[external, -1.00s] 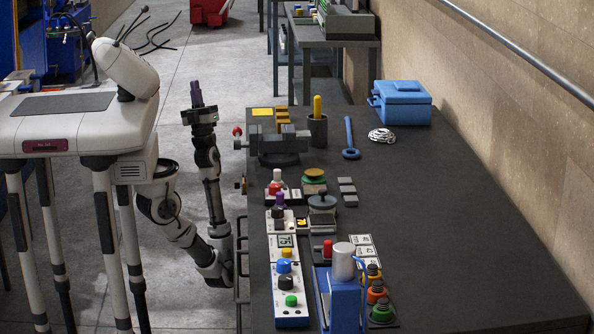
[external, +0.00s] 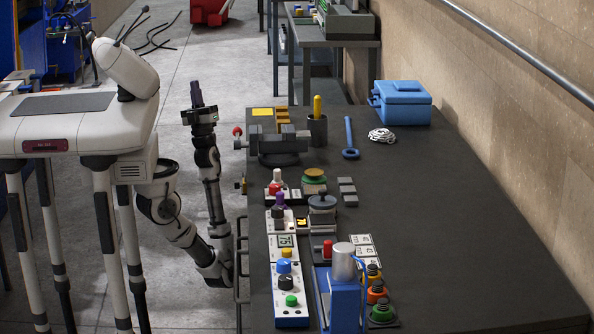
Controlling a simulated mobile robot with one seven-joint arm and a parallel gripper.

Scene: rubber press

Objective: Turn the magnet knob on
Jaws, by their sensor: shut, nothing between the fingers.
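My gripper (external: 196,93) points up at the left of the bench, over the floor and beyond the bench's left edge. Its fingers are shut and hold nothing. It is well apart from every knob. A long white control panel (external: 289,319) lies along the bench's left side. It carries a purple knob (external: 280,199), a black knob (external: 277,224), a small display, a yellow knob (external: 286,254), a blue knob (external: 284,266), a black knob (external: 285,283) and a green knob (external: 291,300). I cannot read which one is the magnet knob.
A grey vise (external: 278,149) stands at the bench's far left corner. A blue toolbox (external: 402,102) sits at the back. The right part of the dark bench (external: 470,230) is clear.

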